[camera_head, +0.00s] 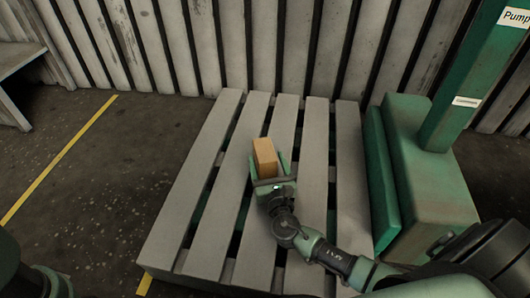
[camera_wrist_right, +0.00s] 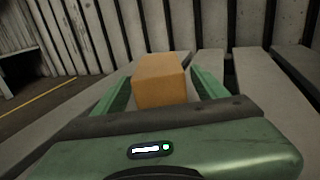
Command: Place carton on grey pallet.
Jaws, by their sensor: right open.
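The carton (camera_head: 265,158) is a small orange-brown box. It stands over the slats of the grey pallet (camera_head: 200,215), near the pallet's middle. My right gripper (camera_head: 270,170) is open around the carton, with one green finger on each side. In the right wrist view the carton (camera_wrist_right: 159,80) sits between the spread fingers of the right gripper (camera_wrist_right: 160,92), with its lower part hidden by the gripper body. The carton appears to rest on a slat, but its base is hidden. My left gripper is out of view.
A green machine (camera_head: 430,175) with a post stands right beside the pallet. A slatted grey wall (camera_head: 300,45) rises behind it. A yellow floor line (camera_head: 60,158) and open floor lie to the left, with a bench (camera_head: 18,60) at the far left.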

